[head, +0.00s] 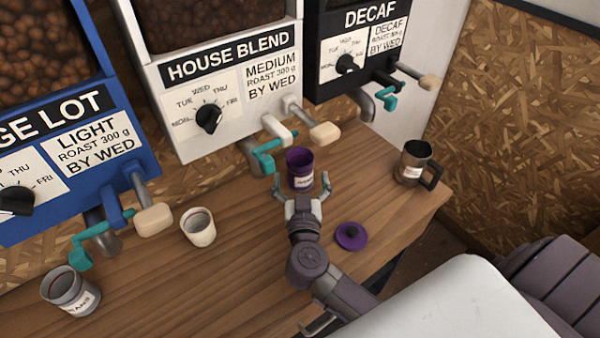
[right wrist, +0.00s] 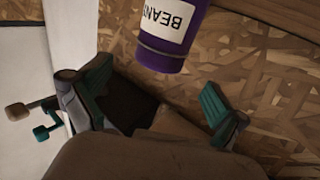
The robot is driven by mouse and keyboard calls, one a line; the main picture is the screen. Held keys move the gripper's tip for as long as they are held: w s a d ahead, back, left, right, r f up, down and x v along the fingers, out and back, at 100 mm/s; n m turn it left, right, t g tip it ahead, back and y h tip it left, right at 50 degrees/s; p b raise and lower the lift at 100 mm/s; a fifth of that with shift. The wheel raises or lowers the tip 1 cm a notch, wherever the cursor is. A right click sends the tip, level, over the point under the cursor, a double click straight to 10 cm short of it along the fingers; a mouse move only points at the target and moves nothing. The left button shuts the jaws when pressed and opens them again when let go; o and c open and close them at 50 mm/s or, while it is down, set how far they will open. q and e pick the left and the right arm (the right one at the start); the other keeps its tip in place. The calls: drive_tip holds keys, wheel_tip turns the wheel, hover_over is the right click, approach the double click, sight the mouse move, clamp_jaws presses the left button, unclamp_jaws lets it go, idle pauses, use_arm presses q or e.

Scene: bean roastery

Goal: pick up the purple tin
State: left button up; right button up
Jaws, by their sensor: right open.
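The purple tin (head: 301,168) stands upright and open-topped on the wooden counter, below the white House Blend dispenser. It has a white label. My right gripper (head: 302,186) is open and reaches toward the tin from the near side, its fingertips showing at either side of the tin's lower part. In the right wrist view the tin (right wrist: 165,52) shows label-inverted just beyond the spread fingers (right wrist: 157,76), with no finger seen closed on it. A purple lid (head: 350,236) lies on the counter, right of my right gripper. My left gripper is not in view.
A cream cup (head: 198,227) and a grey tin (head: 70,291) stand to the left. A metal mug (head: 412,163) stands at the right end of the counter (head: 225,290). Dispenser levers and a spout (head: 250,156) hang close behind the purple tin.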

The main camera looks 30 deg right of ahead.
sight(301, 167)
drive_tip(key=x, duration=0.6)
drive_tip(key=shift+w+d, duration=0.15)
drive_tip(key=shift+w, duration=0.05)
drive_tip(key=shift+c, duration=0.4)
drive_tip(key=c, duration=1.6)
